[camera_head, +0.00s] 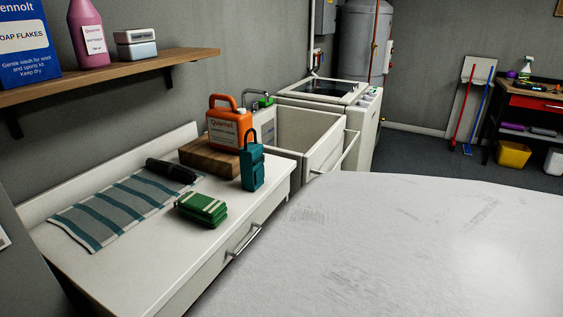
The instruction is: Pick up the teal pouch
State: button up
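The teal pouch (252,171) stands upright on the white counter (130,262), near its right end. It has a loop at its top. It stands in front of an orange jug (229,125) and right of a green folded cloth bundle (202,208), apart from the bundle. Its back side is hidden. My gripper is not in view, so its state does not show.
The jug sits on a wooden block (200,158). A striped towel (115,213) with a black cylindrical object (171,170) lies at the left. A shelf (110,73) overhangs the back. A deep sink (309,137) adjoins the right end. The counter's front is clear.

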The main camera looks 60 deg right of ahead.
aim_at(252, 157)
jog(key=k+l+z, duration=0.15)
jog(key=z, duration=1.4)
